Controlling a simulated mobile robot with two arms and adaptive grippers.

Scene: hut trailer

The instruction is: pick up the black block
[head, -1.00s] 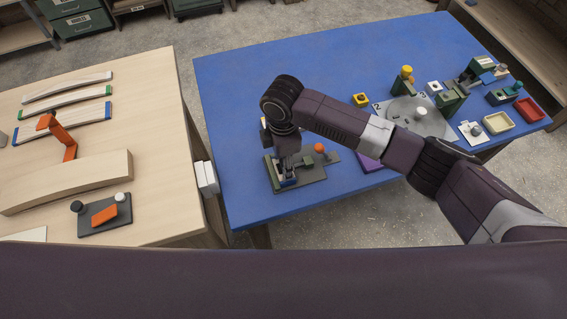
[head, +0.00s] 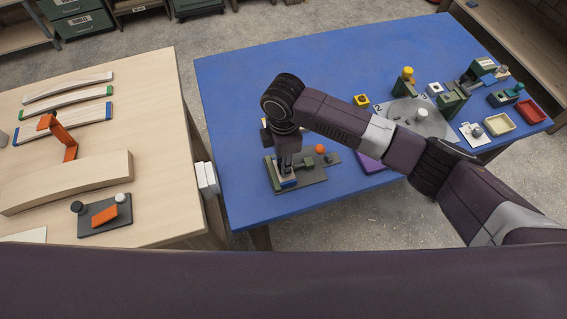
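My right gripper (head: 287,163) points down over a dark grey fixture plate (head: 313,178) near the front left of the blue table. Its fingers are small and dark, and I cannot tell whether they are open or shut. A pale and blue piece (head: 288,184) shows just below the fingertips. A green piece (head: 307,163) stands beside them on the plate. I cannot make out the black block; the gripper and wrist cover part of the fixture. My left gripper is out of view.
An orange ball (head: 319,149) sits behind the gripper on the fixture. The blue table (head: 235,90) is clear at its back left. A grey plate (head: 435,125), a cream tray (head: 499,125) and a red tray (head: 530,111) stand right. A wooden table (head: 150,85) stands left.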

